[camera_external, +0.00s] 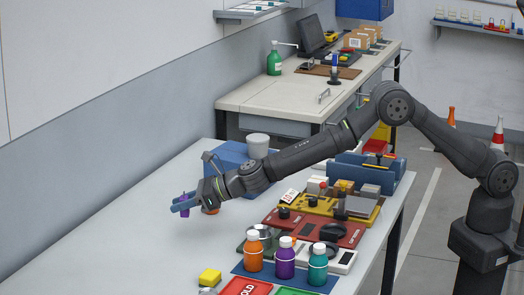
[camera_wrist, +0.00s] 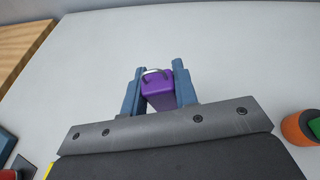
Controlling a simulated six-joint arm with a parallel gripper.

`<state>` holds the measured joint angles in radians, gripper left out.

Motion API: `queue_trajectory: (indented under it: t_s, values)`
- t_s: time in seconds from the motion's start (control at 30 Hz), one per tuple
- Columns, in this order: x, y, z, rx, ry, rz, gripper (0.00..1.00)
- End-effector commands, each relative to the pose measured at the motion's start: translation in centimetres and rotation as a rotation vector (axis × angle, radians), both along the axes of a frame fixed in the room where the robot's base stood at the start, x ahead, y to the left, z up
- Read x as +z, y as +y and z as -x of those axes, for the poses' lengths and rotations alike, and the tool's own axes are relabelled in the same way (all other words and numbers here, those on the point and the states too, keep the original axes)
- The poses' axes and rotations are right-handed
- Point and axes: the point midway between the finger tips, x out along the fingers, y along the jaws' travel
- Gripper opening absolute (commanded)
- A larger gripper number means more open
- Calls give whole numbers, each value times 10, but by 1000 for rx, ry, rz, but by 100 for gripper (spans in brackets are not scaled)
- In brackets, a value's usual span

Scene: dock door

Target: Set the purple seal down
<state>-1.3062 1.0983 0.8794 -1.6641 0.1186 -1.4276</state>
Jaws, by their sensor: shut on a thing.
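The purple seal (camera_wrist: 159,90) is a small purple block with a metal loop at its end. My gripper (camera_wrist: 157,80) is shut on it, with one blue finger on each side, in the wrist view. In the external view the seal (camera_external: 185,208) hangs below the fingers of my gripper (camera_external: 183,203), over the left part of the white table (camera_external: 110,245). I cannot tell exactly how far above the table it is.
An orange round item (camera_wrist: 300,127) with green lies to the right in the wrist view. A blue box (camera_external: 232,155) stands behind my wrist. Orange, purple and teal bottles (camera_external: 285,262), a yellow block (camera_external: 210,277) and trays fill the right side. The table's left part is clear.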

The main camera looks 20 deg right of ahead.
Motion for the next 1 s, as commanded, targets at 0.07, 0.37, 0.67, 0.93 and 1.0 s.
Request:
queue_trajectory:
  t_s: [0.07, 0.37, 0.67, 0.93, 1.0]
  values:
    - [-8, 0, 0, 0, -1, 3, 5]
    - [-31, -1, -1, -2, -2, 2, 5]
    - [-43, -1, -1, -1, -1, 2, 5]
    - [-70, -1, -1, -1, -1, 2, 5]
    - [-72, -1, -1, -2, 1, 1, 5]
